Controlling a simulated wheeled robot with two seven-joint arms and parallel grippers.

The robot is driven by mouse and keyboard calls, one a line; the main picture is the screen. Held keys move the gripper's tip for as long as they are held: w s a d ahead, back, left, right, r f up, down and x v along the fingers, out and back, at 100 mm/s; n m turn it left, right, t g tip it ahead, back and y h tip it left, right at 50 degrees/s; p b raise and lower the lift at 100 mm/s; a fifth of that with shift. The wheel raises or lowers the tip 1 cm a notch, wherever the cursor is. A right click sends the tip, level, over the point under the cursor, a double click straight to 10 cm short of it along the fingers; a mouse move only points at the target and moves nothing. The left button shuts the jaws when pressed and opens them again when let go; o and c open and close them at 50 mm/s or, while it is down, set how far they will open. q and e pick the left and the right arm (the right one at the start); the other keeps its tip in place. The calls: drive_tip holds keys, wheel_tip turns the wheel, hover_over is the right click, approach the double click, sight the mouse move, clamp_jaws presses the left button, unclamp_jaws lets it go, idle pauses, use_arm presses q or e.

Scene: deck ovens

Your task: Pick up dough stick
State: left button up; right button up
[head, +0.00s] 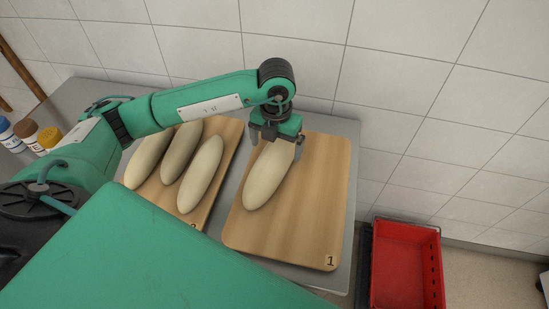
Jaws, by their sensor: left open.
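A pale dough stick (266,182) lies lengthwise on the wooden board marked 1 (318,205), toward its left side. My left gripper (274,146) is open over the far end of this dough stick, with a finger on either side of it. Whether the fingers touch the dough cannot be told. Three more dough sticks lie side by side on a second wooden board (229,150) to the left: a right one (201,175), a middle one (182,148) and a left one (149,158), partly hidden by my left arm. My right gripper is not in view.
A grey metal table (349,128) carries both boards, against a white tiled wall (410,80). A red crate (405,262) stands right of the table, lower down. Several bottles (26,130) stand at the far left. The right half of board 1 is clear.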

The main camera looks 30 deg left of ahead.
sight(274, 153)
use_arm(q)
drive_tip(key=shift+s+f+p, duration=0.15)
drive_tip(key=shift+f+p, duration=0.2)
drive_tip(key=shift+f, duration=0.2)
wheel_tip(274, 153, down, 4)
drive_tip(key=shift+s+a+r+p, duration=0.1)
drive_tip(key=shift+s+r+p, duration=0.1)
drive_tip(key=shift+p, duration=0.4)
drive_tip(key=shift+w+f, duration=0.1)
drive_tip(key=shift+f, duration=0.3)
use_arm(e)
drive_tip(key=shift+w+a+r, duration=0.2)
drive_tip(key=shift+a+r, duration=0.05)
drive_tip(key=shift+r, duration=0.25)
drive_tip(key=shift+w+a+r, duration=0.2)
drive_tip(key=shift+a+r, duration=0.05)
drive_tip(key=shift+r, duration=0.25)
use_arm(q)
drive_tip(key=shift+c, duration=0.5)
drive_tip(key=c, duration=1.1)
drive_tip(key=shift+c, duration=0.9)
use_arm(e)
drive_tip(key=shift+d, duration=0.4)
use_arm(q)
drive_tip(key=shift+r, duration=0.1)
